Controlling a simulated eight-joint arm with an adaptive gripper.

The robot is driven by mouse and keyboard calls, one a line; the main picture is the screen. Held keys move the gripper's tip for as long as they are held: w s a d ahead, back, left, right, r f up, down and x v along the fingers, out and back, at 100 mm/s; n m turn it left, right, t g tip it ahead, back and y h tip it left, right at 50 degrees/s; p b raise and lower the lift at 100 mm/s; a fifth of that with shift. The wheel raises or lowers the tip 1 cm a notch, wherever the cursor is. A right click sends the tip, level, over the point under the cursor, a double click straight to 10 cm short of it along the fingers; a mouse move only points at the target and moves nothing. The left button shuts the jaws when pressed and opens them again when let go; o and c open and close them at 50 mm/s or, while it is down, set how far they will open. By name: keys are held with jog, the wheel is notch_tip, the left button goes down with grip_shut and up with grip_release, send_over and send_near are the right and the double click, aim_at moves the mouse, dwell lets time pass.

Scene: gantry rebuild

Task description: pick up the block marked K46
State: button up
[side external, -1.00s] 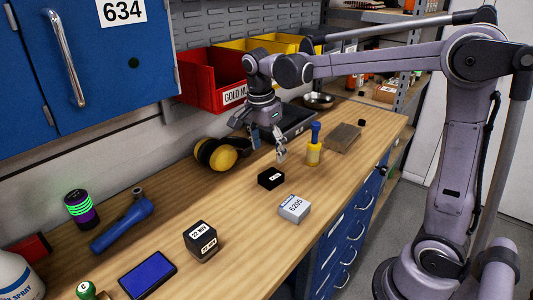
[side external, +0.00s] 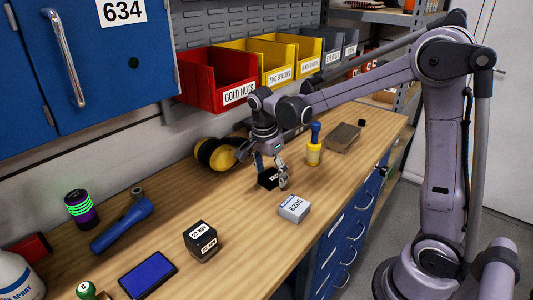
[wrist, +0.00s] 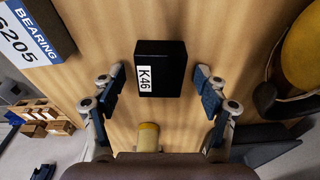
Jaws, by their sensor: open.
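The black block marked K46 (wrist: 165,62) lies on the wooden bench, its white label facing up in the wrist view. In the side external view the block (side external: 267,179) is partly hidden by my gripper (side external: 271,172). In the wrist view my gripper (wrist: 160,85) is open, with one finger on each side of the block's near end. The fingers appear apart from the block, with bare wood showing on both sides of it. The height of the fingertips over the bench is hard to tell.
A bearing box marked 6205 (side external: 294,208) lies close by, in front of the block. A yellow bottle with a blue cap (side external: 314,148) stands to the right. Yellow-black earmuffs (side external: 216,153) lie behind. Another dark labelled block (side external: 201,241) sits front left.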

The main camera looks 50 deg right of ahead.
jog(key=shift+c, duration=0.3)
grip_shut()
jog(key=shift+r, duration=0.1)
